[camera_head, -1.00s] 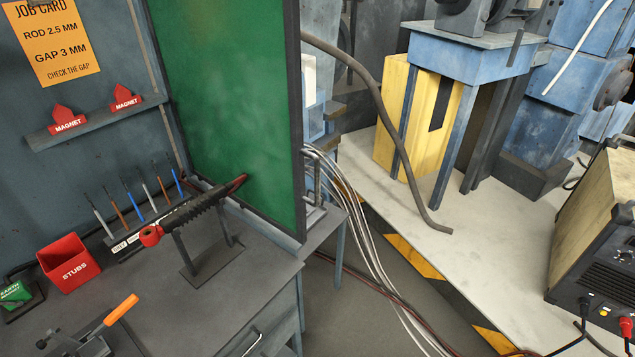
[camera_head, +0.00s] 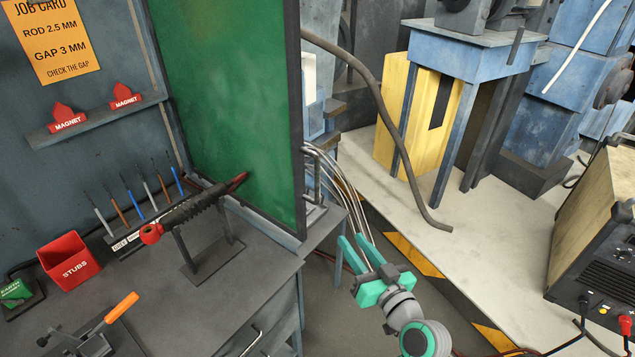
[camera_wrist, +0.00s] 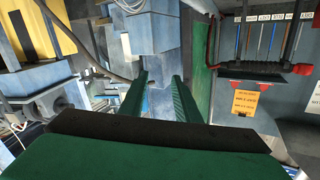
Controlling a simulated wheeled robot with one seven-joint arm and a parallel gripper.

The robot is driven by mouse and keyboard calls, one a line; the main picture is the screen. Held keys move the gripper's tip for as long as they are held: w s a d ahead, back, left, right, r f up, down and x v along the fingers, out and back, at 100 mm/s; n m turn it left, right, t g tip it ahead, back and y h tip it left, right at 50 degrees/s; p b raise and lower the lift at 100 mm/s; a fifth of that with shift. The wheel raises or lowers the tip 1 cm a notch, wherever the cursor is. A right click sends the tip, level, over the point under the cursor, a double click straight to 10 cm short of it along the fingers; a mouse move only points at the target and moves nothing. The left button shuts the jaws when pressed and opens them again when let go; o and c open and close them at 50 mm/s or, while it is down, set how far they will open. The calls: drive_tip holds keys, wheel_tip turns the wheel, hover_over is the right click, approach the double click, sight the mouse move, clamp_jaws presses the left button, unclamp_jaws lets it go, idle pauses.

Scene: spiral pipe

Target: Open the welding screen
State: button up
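The welding screen (camera_head: 228,95) is a green panel in a dark frame. It stands upright at the right side of the workbench in the head view. A grey bar handle (camera_head: 317,172) shows beside its right frame edge, near the bottom. My gripper (camera_head: 353,239) is teal, open and empty. It is below and to the right of the handle, apart from it, over the gap beside the bench. In the wrist view, the two green fingers (camera_wrist: 162,78) are spread apart with nothing between them. The green panel (camera_wrist: 203,75) shows to their right.
A black electrode holder (camera_head: 200,207) rests on a stand on the bench (camera_head: 240,300), close to the screen. Grey cables (camera_head: 350,190) hang behind my gripper. A bent brown pipe (camera_head: 385,105) and a blue stand (camera_head: 470,55) are behind. A welding machine (camera_head: 590,270) is at right.

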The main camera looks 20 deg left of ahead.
sight(319, 183)
wheel_tip(319, 183, up, 12)
drive_tip(key=a+n+g+y, duration=0.2)
drive_tip(key=n+g+y, duration=0.2)
drive_tip(key=n, duration=0.2)
drive_tip(key=x, duration=1)
drive_tip(key=shift+w+a+r, duration=0.2)
drive_tip(key=shift+w+a, duration=0.05)
drive_tip(key=shift+w, duration=0.05)
drive_tip(key=shift+c, duration=0.2)
clamp_jaws()
